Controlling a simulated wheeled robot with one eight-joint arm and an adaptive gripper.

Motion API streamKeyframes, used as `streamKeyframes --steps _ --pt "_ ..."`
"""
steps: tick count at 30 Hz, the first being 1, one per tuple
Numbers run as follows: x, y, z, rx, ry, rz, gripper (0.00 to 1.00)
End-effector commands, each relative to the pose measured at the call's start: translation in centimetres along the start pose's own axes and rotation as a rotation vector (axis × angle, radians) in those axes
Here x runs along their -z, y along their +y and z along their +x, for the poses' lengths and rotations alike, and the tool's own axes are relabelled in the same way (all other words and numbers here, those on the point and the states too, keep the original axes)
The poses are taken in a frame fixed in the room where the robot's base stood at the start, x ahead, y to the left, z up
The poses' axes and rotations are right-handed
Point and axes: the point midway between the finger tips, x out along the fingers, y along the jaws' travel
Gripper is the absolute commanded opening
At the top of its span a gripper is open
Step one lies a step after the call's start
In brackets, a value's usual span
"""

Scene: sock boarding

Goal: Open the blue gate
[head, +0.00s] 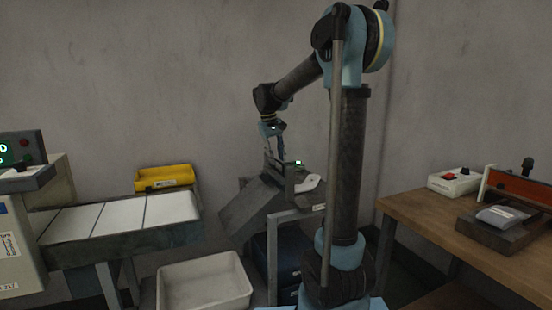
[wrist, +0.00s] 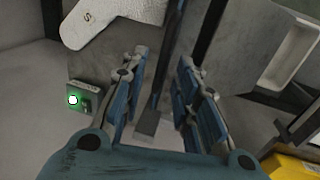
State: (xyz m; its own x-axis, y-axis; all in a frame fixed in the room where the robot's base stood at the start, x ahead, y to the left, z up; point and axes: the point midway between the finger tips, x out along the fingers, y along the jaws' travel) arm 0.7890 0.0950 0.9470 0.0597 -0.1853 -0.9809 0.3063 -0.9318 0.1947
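My gripper (wrist: 162,88) is open in the wrist view, its two blue fingers apart. A thin dark blue-grey upright plate (wrist: 167,55), which looks like the gate seen edge-on, stands between the fingers with gaps on both sides. A grey tab (wrist: 148,123) shows at its lower end. In the head view my gripper (head: 270,143) is above the upper end of the sloped grey chute (head: 250,208). The gate is small there and its blue colour is hard to make out. I cannot tell how far the fingers reach around it.
A small box with a green light (wrist: 73,100) and a white sock-shaped piece (wrist: 110,18) are close by the gripper. A white bin (head: 203,283) stands below the chute. A yellow tray (head: 164,178) is behind the conveyor (head: 120,215). A wooden bench (head: 440,215) is at right.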

Motion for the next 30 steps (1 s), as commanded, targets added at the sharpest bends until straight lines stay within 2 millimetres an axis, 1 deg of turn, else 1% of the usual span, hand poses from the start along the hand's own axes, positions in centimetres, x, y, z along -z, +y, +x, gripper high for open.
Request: streamKeyframes --steps 7,8,9,11,12,17,20,30 --pt "0.0 0.0 0.1 0.0 0.0 0.0 0.28" --pt "0.0 0.0 0.1 0.0 0.0 0.0 0.24" --pt "0.0 0.0 0.1 0.0 0.0 0.0 0.15" --pt "0.0 0.0 0.1 0.0 0.0 0.0 0.01" --pt "0.0 0.0 0.1 0.0 0.0 0.0 0.0" --pt "0.0 0.0 0.0 0.0 0.0 0.0 0.0" --pt "0.0 0.1 -0.3 0.0 0.0 0.0 0.0" --pt "0.1 1.0 -4.9 0.0 0.0 0.0 0.0"
